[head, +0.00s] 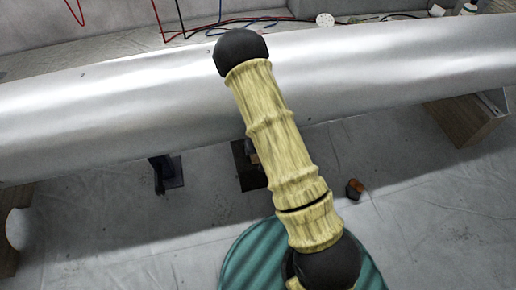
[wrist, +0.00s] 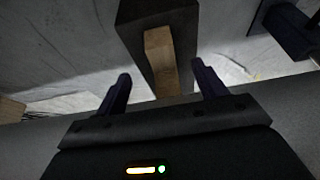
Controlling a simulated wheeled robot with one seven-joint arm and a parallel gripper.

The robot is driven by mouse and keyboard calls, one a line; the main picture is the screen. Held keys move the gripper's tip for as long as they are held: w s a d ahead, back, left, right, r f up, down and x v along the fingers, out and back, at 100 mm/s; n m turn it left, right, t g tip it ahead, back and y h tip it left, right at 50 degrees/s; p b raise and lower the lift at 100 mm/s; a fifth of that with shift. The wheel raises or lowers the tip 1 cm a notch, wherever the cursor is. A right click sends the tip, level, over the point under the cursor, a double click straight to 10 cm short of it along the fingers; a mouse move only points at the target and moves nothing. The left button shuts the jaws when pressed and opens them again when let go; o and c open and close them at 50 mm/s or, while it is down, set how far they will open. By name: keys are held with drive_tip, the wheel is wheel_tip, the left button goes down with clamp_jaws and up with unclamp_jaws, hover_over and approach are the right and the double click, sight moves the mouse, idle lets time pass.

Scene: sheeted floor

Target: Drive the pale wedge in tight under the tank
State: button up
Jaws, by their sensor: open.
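The silver tank (head: 370,80) lies across the whole head view, with my arm reaching over it. The pale wooden wedge (wrist: 161,55) lies on a dark slab (wrist: 140,14) in the wrist view, its near end between or just beyond my fingertips. My gripper (wrist: 162,84) is open, one finger on each side of the wedge, with visible gaps. I cannot tell how far above or below it the fingers are. In the head view, a dark slab (head: 243,172) shows under the tank's edge, partly behind my arm. My gripper is hidden there.
A second dark slab with a dark upright piece (head: 159,175) stands left of the first. A small brown block (head: 354,189) lies on the floor to the right. Wooden supports flank the tank, one at the right (head: 468,118). Cables and small items lie behind it.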

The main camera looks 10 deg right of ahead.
drive_tip(key=p+v, duration=0.1)
drive_tip(key=v, duration=0.5)
drive_tip(key=shift+p, duration=0.4)
drive_tip(key=shift+f, duration=0.1)
drive_tip(key=s+r+g+p, duration=0.15)
drive_tip(key=s+r, duration=0.35)
drive_tip(key=r, duration=0.5)
drive_tip(key=s+r+p, duration=0.2)
drive_tip(key=s+r, duration=0.3)
drive_tip(key=r, duration=0.4)
drive_tip(key=s+r+p, duration=0.2)
drive_tip(key=s+r, duration=0.3)
drive_tip(key=r, duration=0.5)
wheel_tip(320, 180, up, 37)
drive_tip(key=p, duration=3.7)
drive_tip(key=shift+w, duration=0.1)
